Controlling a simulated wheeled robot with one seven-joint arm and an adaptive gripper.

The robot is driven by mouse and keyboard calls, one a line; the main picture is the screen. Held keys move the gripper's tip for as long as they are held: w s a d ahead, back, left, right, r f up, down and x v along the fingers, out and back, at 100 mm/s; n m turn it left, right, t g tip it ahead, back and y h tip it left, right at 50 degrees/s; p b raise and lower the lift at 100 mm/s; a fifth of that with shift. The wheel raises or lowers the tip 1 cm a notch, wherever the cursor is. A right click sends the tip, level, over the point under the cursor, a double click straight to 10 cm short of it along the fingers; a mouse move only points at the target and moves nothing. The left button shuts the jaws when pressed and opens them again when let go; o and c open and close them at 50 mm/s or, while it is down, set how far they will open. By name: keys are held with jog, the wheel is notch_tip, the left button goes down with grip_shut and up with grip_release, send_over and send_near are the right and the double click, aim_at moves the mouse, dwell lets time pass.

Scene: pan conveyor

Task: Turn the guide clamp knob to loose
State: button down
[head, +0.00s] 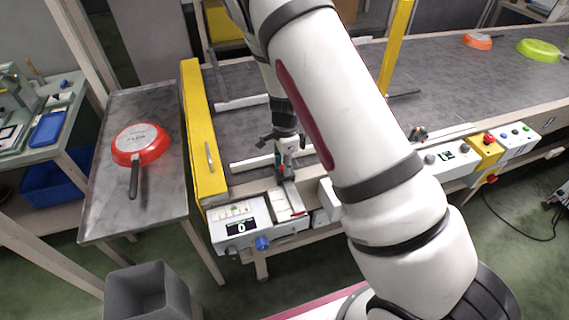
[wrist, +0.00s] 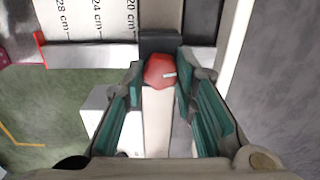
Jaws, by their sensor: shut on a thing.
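The red guide clamp knob (wrist: 160,70) sits between the green-padded fingertips in the wrist view. My gripper (wrist: 159,80) is shut on the knob. In the head view my gripper (head: 286,165) is at the front edge of the conveyor, above the guide's white bar; the knob is mostly hidden there by the fingers. A white scale (wrist: 90,20) marked 28, 24 and 20 cm lies beyond the knob to the left, with a red pointer (wrist: 38,50) at its side.
A display box (head: 240,228) with a blue knob (head: 262,243) is just left of my gripper. A yellow guard (head: 197,130) stands by the side table (head: 100,215), which holds a red pan (head: 140,143). Orange (head: 477,41) and green (head: 540,50) pans lie on the far belt.

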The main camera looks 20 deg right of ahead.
jog(key=n, duration=0.4)
jog(key=shift+n+b, duration=0.3)
jog(key=shift+b, duration=0.05)
jog(key=n, duration=0.3)
jog(key=shift+w+n+b, duration=0.1)
jog(key=shift+n+b, duration=0.2)
jog(key=n, duration=0.4)
jog(key=shift+b, duration=0.35)
jog(key=shift+n, duration=1.8)
jog(key=shift+b, duration=0.3)
jog(key=c, duration=1.3)
grip_release()
notch_tip(320, 180, up, 12)
jog(key=shift+d, duration=0.25)
